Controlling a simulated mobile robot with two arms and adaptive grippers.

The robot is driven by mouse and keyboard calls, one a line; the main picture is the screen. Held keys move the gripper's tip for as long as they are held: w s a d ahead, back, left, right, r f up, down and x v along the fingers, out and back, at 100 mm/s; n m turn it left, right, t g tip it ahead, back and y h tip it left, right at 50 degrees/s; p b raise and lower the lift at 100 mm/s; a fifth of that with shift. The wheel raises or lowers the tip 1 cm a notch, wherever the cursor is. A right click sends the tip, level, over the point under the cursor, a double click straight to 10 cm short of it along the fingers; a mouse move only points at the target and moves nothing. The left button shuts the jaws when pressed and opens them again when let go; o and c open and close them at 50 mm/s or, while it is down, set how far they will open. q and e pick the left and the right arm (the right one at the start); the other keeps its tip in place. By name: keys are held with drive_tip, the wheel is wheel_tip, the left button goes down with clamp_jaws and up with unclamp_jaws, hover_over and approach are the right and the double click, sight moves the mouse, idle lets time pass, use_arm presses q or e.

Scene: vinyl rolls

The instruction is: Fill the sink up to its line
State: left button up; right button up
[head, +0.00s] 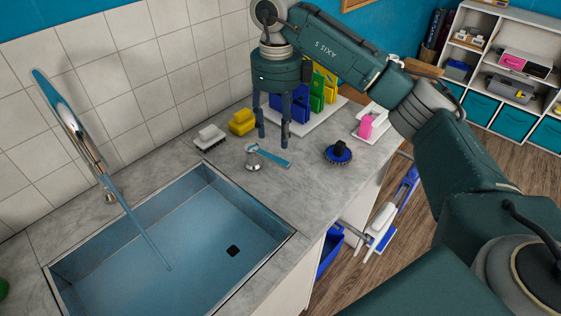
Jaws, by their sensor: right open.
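The sink (150,265) is a rectangular blue basin with a metal rim, set in the grey counter at the lower left. I see no clear water surface, and I cannot make out a fill line. A tall chrome faucet (80,132) stands behind the sink; a thin blue strip reaches from it over the basin, and I cannot tell if it is spout or water. A small metal tap with a blue lever (270,156) stands right of the sink. My right gripper (272,140) is open, pointing down just above the lever.
A white brush (209,137), a yellow sponge (242,122) and a round blue brush (338,153) lie on the counter. Coloured holders (315,95) stand behind my right gripper. A pink item (366,125) sits on a white tray. Shelves stand far right.

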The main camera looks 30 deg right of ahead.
sight(277, 161)
wheel_tip(277, 161, down, 3)
drive_tip(key=shift+d+f+p, duration=0.15)
drive_tip(key=shift+f+p, duration=0.05)
drive_tip(key=shift+p, duration=0.15)
wheel_tip(277, 161, down, 6)
drive_tip(key=shift+p, duration=0.55)
use_arm(q)
drive_tip(key=shift+a+r, duration=0.2)
drive_tip(key=shift+r, duration=0.85)
use_arm(e)
drive_tip(key=shift+c, duration=0.3)
